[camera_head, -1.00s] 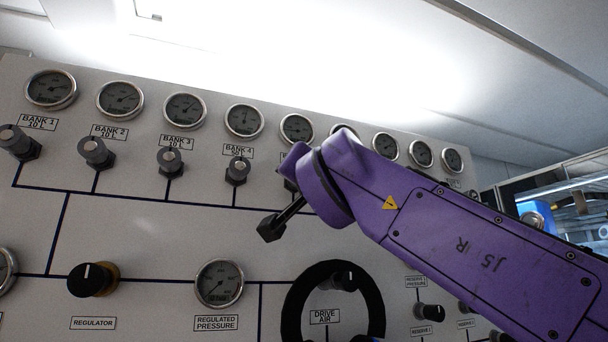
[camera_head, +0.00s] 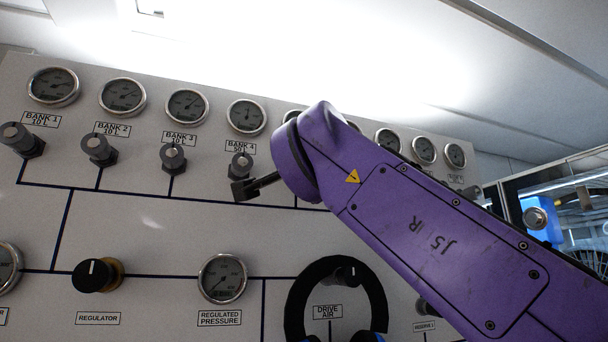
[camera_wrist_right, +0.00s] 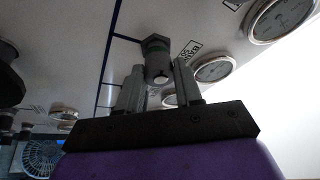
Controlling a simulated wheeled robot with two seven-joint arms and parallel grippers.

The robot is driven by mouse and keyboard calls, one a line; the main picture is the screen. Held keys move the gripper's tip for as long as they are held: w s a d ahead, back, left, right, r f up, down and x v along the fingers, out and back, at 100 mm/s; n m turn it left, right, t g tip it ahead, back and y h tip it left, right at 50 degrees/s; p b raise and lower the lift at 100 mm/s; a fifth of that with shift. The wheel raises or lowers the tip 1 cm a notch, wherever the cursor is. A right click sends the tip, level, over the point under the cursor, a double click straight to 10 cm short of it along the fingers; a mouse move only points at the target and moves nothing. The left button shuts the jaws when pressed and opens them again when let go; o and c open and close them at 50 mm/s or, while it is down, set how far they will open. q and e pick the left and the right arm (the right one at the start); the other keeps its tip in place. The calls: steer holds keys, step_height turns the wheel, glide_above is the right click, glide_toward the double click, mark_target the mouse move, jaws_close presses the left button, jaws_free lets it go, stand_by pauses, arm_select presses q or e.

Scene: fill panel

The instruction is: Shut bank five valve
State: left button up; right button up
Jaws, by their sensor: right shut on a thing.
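In the right wrist view, a dark grey valve knob (camera_wrist_right: 158,66) with a green ring sits between the fingers of my right gripper (camera_wrist_right: 160,80), which is shut on it. A label (camera_wrist_right: 189,50) beside it is upside down and its number is hard to read. In the head view, my purple right wrist covers the place right of the bank 4 valve (camera_head: 240,166), where the bank five valve belongs, so valve and fingers are hidden there. My left gripper is not in view.
Valves for bank 1 (camera_head: 17,137), bank 2 (camera_head: 99,150) and bank 3 (camera_head: 173,158) stand in a row under round gauges.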

steer(key=shift+f, duration=0.1)
steer(key=o, duration=0.8)
steer(key=shift+o, duration=1.1)
steer(key=shift+w+a, duration=0.1)
steer(key=shift+w, duration=0.05)
steer(key=b+v, duration=0.5)
steer(key=v, duration=0.5)
steer(key=shift+b, duration=0.3)
steer(key=shift+a+f, duration=0.15)
